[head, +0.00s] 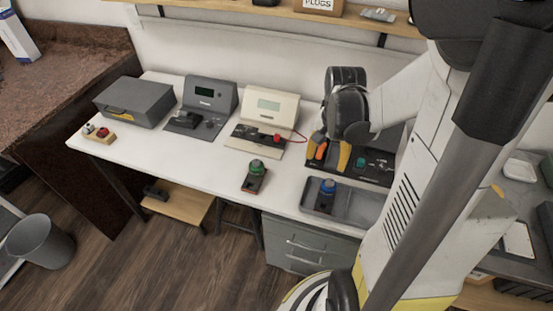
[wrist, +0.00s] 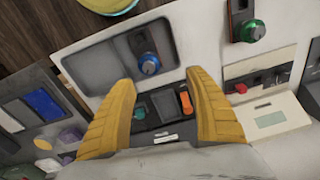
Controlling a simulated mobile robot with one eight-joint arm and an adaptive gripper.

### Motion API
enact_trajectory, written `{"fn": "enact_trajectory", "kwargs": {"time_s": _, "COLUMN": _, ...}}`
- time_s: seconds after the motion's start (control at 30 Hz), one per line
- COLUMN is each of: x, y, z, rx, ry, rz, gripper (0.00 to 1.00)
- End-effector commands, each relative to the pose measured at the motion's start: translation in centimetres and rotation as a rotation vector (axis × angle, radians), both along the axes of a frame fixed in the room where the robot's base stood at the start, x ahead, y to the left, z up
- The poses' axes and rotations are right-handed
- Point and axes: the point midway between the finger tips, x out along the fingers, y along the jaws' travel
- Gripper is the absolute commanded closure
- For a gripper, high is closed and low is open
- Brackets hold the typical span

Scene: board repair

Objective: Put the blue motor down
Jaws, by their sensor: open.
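The blue motor (head: 328,186) stands on a small dark base (head: 322,203) at the left end of a grey tray (head: 352,203) on the white table. In the wrist view the blue motor (wrist: 149,64) shows beyond my fingertips, inside the tray (wrist: 90,63). My gripper (wrist: 160,82) is open, with its two yellow fingers wide apart and nothing between them. In the head view my gripper (head: 333,150) is behind the tray, over a dark device with an orange part (head: 321,150) and a green part. It is apart from the motor.
A green motor (head: 257,166) on a dark and red base stands left of the tray. A cream tester (head: 270,112), a grey tester (head: 207,98) and a grey case (head: 134,101) line the table's back. The table's front left is mostly clear. A shelf (head: 250,8) runs above.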

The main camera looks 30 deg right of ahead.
Motion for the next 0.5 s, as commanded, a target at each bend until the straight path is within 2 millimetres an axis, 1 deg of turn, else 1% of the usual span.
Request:
{"fn": "enact_trajectory", "kwargs": {"time_s": 0.03, "x": 0.3, "y": 1.9, "z": 1.5, "rx": -0.020, "ry": -0.031, "rz": 0.075, "gripper": 0.37}}
{"fn": "enact_trajectory", "kwargs": {"time_s": 0.17, "x": 1.1, "y": 7.0, "z": 5.7, "rx": -0.091, "ry": -0.143, "rz": 0.312, "gripper": 0.37}}
{"fn": "enact_trajectory", "kwargs": {"time_s": 0.2, "x": 1.2, "y": 8.7, "z": 6.9, "rx": -0.115, "ry": -0.180, "rz": 0.388, "gripper": 0.37}}
{"fn": "enact_trajectory", "kwargs": {"time_s": 0.27, "x": 1.0, "y": 11.1, "z": 8.5, "rx": -0.149, "ry": -0.236, "rz": 0.499, "gripper": 0.37}}
{"fn": "enact_trajectory", "kwargs": {"time_s": 0.3, "x": 0.8, "y": 12.6, "z": 9.4, "rx": -0.171, "ry": -0.272, "rz": 0.572, "gripper": 0.37}}
{"fn": "enact_trajectory", "kwargs": {"time_s": 0.4, "x": 0.0, "y": 15.9, "z": 11.2, "rx": -0.222, "ry": -0.358, "rz": 0.730, "gripper": 0.37}}
{"fn": "enact_trajectory", "kwargs": {"time_s": 0.5, "x": -0.8, "y": 18.4, "z": 12.3, "rx": -0.263, "ry": -0.428, "rz": 0.850, "gripper": 0.37}}
